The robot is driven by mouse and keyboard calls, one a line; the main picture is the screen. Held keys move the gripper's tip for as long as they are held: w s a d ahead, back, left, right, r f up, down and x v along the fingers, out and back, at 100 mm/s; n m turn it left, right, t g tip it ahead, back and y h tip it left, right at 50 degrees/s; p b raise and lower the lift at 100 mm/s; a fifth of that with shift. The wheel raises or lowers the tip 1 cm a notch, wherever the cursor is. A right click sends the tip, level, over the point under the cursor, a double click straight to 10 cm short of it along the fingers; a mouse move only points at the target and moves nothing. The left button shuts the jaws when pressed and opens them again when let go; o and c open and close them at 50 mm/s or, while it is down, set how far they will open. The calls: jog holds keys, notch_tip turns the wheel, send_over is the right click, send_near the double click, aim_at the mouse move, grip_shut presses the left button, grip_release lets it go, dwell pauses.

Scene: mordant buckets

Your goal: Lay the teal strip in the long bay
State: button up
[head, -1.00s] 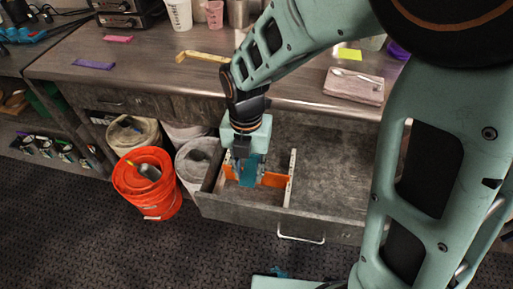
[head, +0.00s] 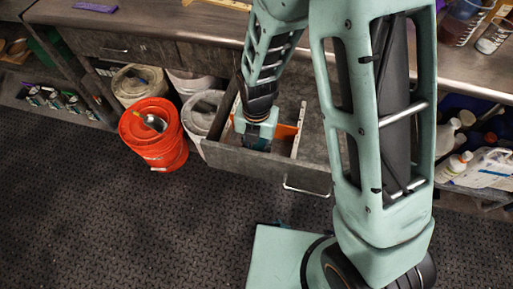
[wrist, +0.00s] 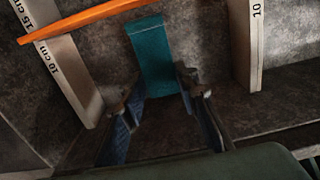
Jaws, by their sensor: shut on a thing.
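The teal strip (wrist: 152,55) is between the two fingers of my gripper (wrist: 157,98) in the wrist view, its far end extending beyond them. My gripper (head: 257,143) is down inside the open drawer (head: 250,166), near its front wall, shut on the strip. In the head view my gripper mostly hides the strip. In the wrist view the strip lies between two pale dividers, one marked 10 cm (wrist: 65,70) and one marked 10 (wrist: 245,45). I cannot tell whether it touches the drawer floor.
An orange strip (wrist: 90,17) lies across the left divider, close to the teal strip's far end. It also shows in the head view (head: 287,131). A red-orange bucket (head: 157,140) and pale buckets stand left of the drawer. A purple strip (head: 95,8) lies on the bench.

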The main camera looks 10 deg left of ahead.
jog(key=shift+f+b, duration=0.55)
jog(key=shift+f, duration=0.05)
jog(key=o, duration=0.9)
jog(key=shift+r, duration=0.1)
notch_tip(320, 180, up, 13)
jog(key=p, duration=0.3)
jog(key=shift+r, duration=0.1)
